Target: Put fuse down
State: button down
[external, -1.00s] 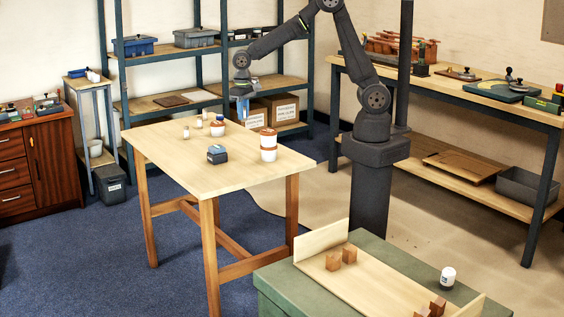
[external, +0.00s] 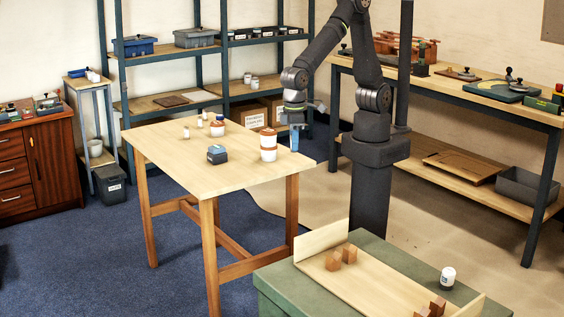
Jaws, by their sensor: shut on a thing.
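My gripper (external: 294,140) points down beside the right edge of the light wooden table (external: 190,170), to the right of a white jar with a brown band (external: 268,150). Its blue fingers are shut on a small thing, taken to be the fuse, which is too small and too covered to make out. The gripper looks raised and apart from the table objects, though its exact height and depth are hard to tell.
A dark blue box (external: 217,154), a low white and brown jar (external: 217,129) and small white bottles (external: 186,133) stand on the table. Its front left is clear. A green-topped cabinet (external: 385,250) in front holds a wooden tray (external: 375,285), several blocks and a white jar (external: 448,277).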

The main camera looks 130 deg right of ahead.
jog(key=s+a+n, duration=0.3)
jog(key=s+a, duration=0.3)
jog(key=a, duration=0.6)
jog(key=n, duration=0.4)
send_over(373, 249)
notch_tip(373, 249, down, 21)
notch_tip(373, 249, down, 11)
jog(key=shift+w+r, duration=0.1)
jog(key=shift+f, duration=0.2)
jog(key=c, duration=1.3)
grip_release()
jog(key=shift+o, duration=0.2)
jog(key=shift+r, duration=0.1)
notch_tip(373, 249, up, 12)
